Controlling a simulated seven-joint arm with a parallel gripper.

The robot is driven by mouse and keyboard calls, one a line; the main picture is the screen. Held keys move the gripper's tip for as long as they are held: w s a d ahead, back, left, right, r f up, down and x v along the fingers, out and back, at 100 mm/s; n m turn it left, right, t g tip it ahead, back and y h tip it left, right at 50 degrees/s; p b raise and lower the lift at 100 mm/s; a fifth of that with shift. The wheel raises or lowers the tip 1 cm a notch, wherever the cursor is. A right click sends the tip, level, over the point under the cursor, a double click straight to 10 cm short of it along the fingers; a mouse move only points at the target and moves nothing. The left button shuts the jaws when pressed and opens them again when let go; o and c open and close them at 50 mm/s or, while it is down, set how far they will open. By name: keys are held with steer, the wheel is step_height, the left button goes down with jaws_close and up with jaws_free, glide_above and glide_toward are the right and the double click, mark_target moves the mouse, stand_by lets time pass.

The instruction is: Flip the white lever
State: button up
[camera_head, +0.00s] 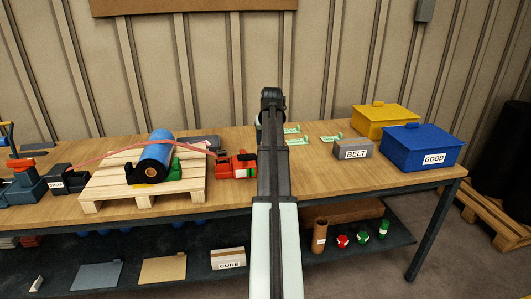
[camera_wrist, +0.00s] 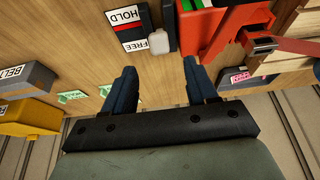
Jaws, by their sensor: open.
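The white lever (camera_wrist: 159,41) shows in the wrist view as a small pale rounded knob. It sits beside the FREE half of a black-and-white HOLD/FREE label (camera_wrist: 127,22). My gripper (camera_wrist: 162,66) is open, with its two dark blue fingers apart. The lever lies just beyond the fingertips, between their lines, and nothing is visibly held. In the head view my arm covers this part of the table and the lever is hidden there.
A red device (camera_head: 235,165) stands beside the lever's spot. Left of it, a wooden pallet (camera_head: 190,187) carries a blue roller (camera_head: 156,150). To the right are a grey BELT box (camera_head: 352,148), a blue GOOD box (camera_head: 420,147), a yellow box (camera_head: 383,120) and green cards (camera_head: 297,142).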

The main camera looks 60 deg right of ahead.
steer(key=x, duration=0.8)
steer(key=shift+f, duration=0.15)
jaws_close()
stand_by(0.4)
